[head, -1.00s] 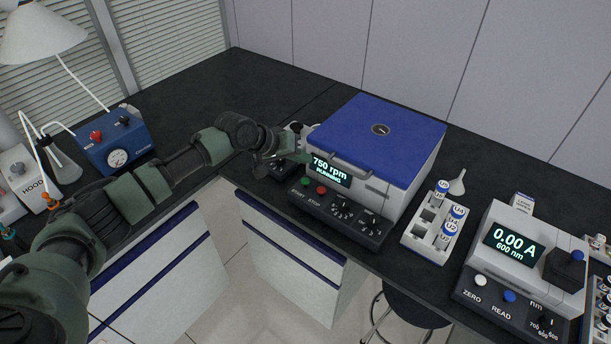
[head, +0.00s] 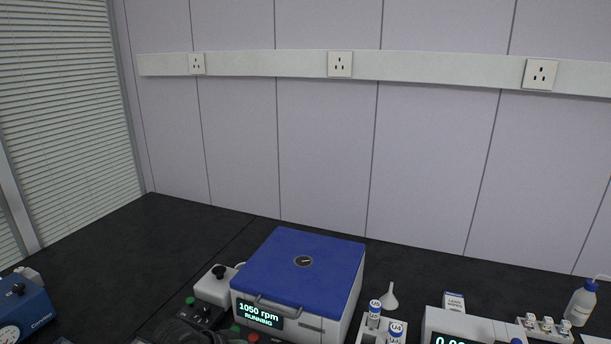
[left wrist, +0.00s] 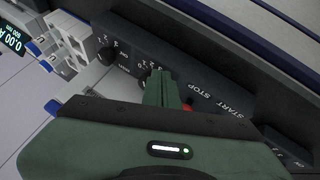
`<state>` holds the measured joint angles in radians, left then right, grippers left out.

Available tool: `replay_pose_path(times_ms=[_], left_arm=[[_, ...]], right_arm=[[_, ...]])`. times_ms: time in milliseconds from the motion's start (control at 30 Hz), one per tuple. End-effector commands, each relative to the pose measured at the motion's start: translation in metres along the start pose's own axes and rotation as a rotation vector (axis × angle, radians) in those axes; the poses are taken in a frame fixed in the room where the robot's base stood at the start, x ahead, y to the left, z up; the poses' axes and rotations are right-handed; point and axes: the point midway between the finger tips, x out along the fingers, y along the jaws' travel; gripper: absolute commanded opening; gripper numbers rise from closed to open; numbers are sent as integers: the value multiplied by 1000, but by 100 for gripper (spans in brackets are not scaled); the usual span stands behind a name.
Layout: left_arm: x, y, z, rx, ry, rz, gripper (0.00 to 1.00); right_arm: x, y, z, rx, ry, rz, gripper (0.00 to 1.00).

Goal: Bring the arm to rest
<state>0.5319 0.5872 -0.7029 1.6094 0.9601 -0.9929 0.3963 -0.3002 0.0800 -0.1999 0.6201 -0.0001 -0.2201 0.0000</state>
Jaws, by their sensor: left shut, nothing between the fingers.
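My left gripper (left wrist: 160,78) shows in the left wrist view, its green fingers shut with nothing between them. They are in front of the dark control panel (left wrist: 215,98) of the centrifuge, by its knobs and the red STOP button (left wrist: 187,107); contact cannot be told. In the head view the centrifuge (head: 303,270) has its blue lid closed and its display reads 1050 rpm RUNNING. A dark part of my left arm shows at the bottom edge there, with the gripper itself not clearly visible. My right gripper is in neither view.
Right of the centrifuge stand a white tube rack (head: 368,338) with capped tubes, a funnel (head: 388,297) and a photometer (head: 460,326). A wash bottle (head: 581,303) is at far right, a blue pump (head: 22,309) at far left. The black bench (head: 130,250) is clear behind the pump.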

Motion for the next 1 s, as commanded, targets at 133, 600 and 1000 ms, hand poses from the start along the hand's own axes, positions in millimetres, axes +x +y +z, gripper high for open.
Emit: replay_pose_path(times_ms=[133, 600, 1000], left_arm=[[5, 48, 97, 133, -64, 7, 0], [-86, 25, 237, 155, -151, -282, 0], [-137, -13, 298, 91, -257, -469, 0]], right_arm=[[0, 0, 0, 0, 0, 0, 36], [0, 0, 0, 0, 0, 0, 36], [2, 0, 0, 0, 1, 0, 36]])
